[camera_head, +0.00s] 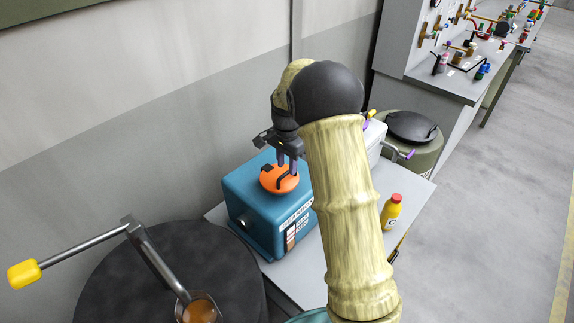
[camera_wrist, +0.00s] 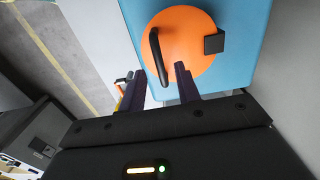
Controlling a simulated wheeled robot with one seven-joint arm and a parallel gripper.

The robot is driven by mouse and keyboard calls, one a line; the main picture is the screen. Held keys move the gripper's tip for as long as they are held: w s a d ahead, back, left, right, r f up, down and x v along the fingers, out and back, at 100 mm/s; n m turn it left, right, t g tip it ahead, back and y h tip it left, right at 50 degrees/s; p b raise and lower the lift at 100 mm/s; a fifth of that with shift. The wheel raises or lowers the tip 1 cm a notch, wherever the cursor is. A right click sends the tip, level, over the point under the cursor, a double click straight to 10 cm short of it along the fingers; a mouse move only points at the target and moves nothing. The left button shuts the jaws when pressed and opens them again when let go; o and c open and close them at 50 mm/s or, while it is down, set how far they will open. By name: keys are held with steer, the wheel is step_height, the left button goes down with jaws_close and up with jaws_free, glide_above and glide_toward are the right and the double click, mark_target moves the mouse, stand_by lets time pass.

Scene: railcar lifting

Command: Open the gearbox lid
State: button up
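The gearbox is a blue box (camera_head: 246,212) on a light table in the head view; its blue top also fills much of the wrist view (camera_wrist: 240,12). A round orange lid (camera_head: 268,183) lies flat on its top, and it shows large in the wrist view (camera_wrist: 186,30). The lid has a black bar handle (camera_wrist: 156,56) and a black block (camera_wrist: 214,44) at its edge. My gripper (camera_head: 287,166) is over the lid, fingers pointing down. In the wrist view its fingertips (camera_wrist: 159,72) are apart, with the handle's near end between or just beyond them. I cannot tell whether they touch it.
A yellow bottle (camera_head: 390,212) stands right of my arm on the table. An olive drum with a black lid (camera_head: 412,126) stands behind. A dark round drum (camera_head: 100,285) with a yellow-gripped lever (camera_head: 80,258) is at front left. A grey wall (camera_head: 150,110) runs close behind the gearbox.

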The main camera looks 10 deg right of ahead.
steer(key=shift+f, duration=0.9)
jaws_close()
